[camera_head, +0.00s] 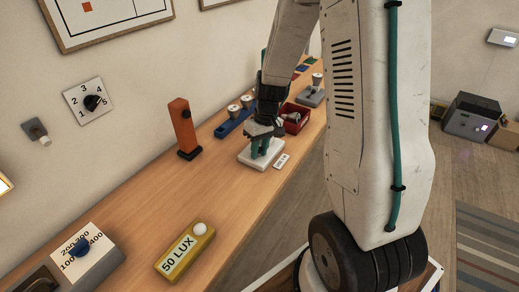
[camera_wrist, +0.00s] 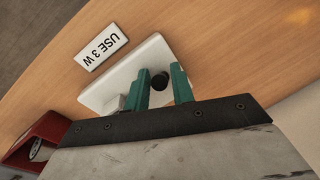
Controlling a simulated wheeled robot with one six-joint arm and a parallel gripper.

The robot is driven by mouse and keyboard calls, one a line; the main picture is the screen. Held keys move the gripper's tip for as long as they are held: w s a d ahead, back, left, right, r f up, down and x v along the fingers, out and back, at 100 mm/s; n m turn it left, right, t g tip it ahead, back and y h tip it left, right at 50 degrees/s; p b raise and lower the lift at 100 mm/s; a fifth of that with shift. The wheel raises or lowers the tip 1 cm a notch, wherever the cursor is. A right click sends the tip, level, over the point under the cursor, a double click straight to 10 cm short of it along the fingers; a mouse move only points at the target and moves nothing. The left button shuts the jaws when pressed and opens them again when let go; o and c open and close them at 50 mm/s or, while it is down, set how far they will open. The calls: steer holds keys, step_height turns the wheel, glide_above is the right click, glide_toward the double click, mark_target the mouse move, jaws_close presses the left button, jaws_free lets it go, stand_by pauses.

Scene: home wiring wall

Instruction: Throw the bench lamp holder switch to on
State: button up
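The bench lamp holder is a white block (camera_wrist: 97,97) on the wooden bench, beside a white "USE 3 W" label (camera_wrist: 102,48). It also shows in the head view (camera_head: 247,155), under my gripper (camera_head: 264,146). A dark round part (camera_wrist: 158,80) shows on the holder in the wrist view. My gripper's green fingers (camera_wrist: 161,87) stand apart, one on each side of this dark part. I cannot tell whether they touch it. A small pale raised piece (camera_wrist: 113,103) on the holder sits left of the fingers. The switch and its position are not clearly visible.
A red bin (camera_head: 297,118) and a blue tray with bulbs (camera_head: 234,122) stand behind the holder. An orange post (camera_head: 183,127) stands to its left. A yellow "50 LUX" box (camera_head: 185,252) lies nearer. The bench between them is clear.

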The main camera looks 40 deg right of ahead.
jaws_close()
steer(key=shift+w+g, duration=0.15)
steer(key=shift+g, duration=0.15)
steer(key=shift+w+a+r+g+h, duration=0.15)
steer(key=shift+w+g+h, duration=0.25)
steer(key=shift+g, duration=0.5)
steer(key=g, duration=0.1)
steer(key=w+g+h, duration=0.1)
steer(key=g, duration=0.1)
steer(key=shift+a, duration=0.3)
steer(key=shift+w+a+f+m+g+h, duration=0.15)
steer(key=shift+w+g+h, duration=0.15)
steer(key=shift+g, duration=0.5)
steer(key=shift+w+m+g+h, duration=0.2)
steer(key=shift+g+h, duration=0.15)
steer(key=shift+g, duration=0.45)
steer(key=shift+w+a+f+m+g+h, duration=0.1)
steer(key=shift+w+m+g+h, duration=0.2)
steer(key=shift+g, duration=0.5)
jaws_free()
